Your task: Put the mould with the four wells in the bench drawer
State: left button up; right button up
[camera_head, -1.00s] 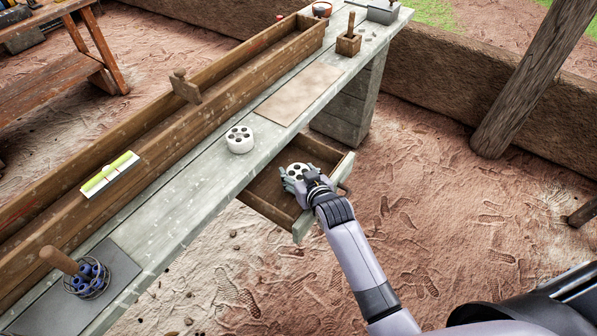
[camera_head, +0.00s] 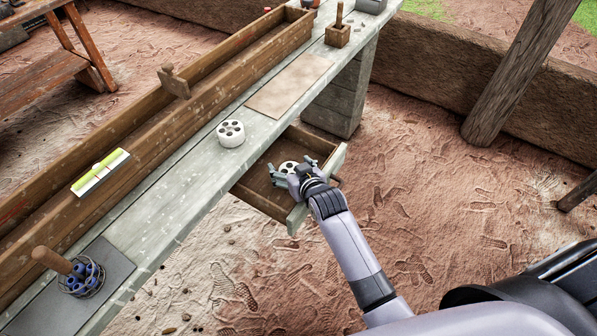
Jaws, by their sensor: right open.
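A round white mould with dark wells (camera_head: 288,166) lies inside the open bench drawer (camera_head: 298,217); its near side is partly hidden by my gripper, so I cannot count its wells surely. My right gripper (camera_head: 291,174) is open over the drawer, its fingers spread apart near the mould's near side. I cannot tell whether a finger touches it. A second round white mould with several wells (camera_head: 231,133) stands on the bench top (camera_head: 190,190), behind and left of the drawer. My left gripper is not in view.
A tan board (camera_head: 288,85) lies on the bench beyond the second mould. A wooden trough (camera_head: 130,135) runs along the bench's far side, with a yellow-green level (camera_head: 100,172) on it. A wire holder with blue pieces (camera_head: 84,278) stands at the near left. Bare ground lies right of the drawer.

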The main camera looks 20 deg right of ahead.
jog(key=v, duration=1.2)
jog(key=shift+w+r+p, duration=0.1)
jog(key=shift+r+p, duration=0.25)
jog(key=shift+r, duration=0.05)
